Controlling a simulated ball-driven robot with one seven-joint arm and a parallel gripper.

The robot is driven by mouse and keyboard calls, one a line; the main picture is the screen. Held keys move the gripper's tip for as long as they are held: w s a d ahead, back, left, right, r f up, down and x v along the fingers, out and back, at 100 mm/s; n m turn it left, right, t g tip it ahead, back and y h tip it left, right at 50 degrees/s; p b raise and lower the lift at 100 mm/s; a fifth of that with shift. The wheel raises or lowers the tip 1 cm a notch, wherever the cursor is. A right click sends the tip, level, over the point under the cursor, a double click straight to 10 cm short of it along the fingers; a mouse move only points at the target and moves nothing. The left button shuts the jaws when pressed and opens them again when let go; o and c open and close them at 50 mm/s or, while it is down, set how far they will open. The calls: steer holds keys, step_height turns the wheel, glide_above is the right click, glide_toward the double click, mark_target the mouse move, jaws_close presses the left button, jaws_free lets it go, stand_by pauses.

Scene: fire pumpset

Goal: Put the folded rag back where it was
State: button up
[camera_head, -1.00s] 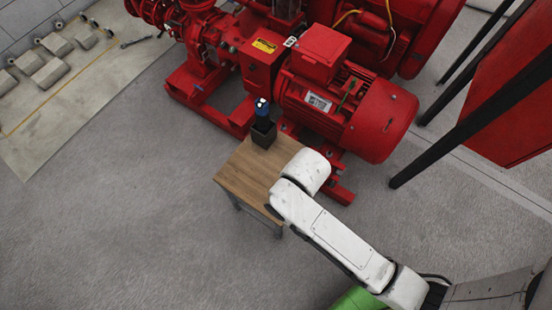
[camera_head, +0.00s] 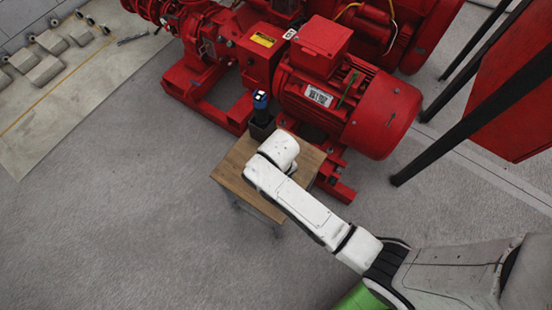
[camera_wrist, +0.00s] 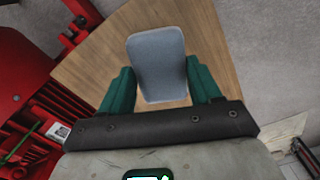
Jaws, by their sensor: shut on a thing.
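The folded rag (camera_wrist: 158,62) is a grey-blue rounded slab between the green fingers of my gripper (camera_wrist: 160,88) in the wrist view. My gripper is shut on it, with a finger at each side. The wooden top of a small table (camera_wrist: 215,32) lies beneath the rag; I cannot tell whether the rag touches it.
The red motor (camera_head: 345,100) rises close behind the table. Black posts (camera_head: 455,120) stand at the right.

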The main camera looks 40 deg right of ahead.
steer(key=shift+w+f, duration=0.45)
steer(key=shift+f, duration=0.1)
steer(key=shift+w+d+f+b, duration=0.15)
steer(key=shift+f+b, duration=0.35)
steer(key=shift+f, duration=1.25)
steer(key=shift+f, duration=0.1)
steer(key=o, duration=0.9)
steer(key=shift+o, duration=0.2)
step_height(320, 180, up, 12)
steer(key=shift+r+p, duration=0.15)
steer(key=shift+p, duration=1.05)
steer(key=s+d+r, duration=0.3)
steer(key=s+d, duration=0.1)
steer(key=s, duration=0.4)
steer(key=s+d+r+t, duration=0.1)
steer(key=s+d+r, duration=0.2)
steer(key=s, duration=0.5)
steer(key=shift+d+r, duration=0.35)
steer(key=shift+r, duration=0.2)
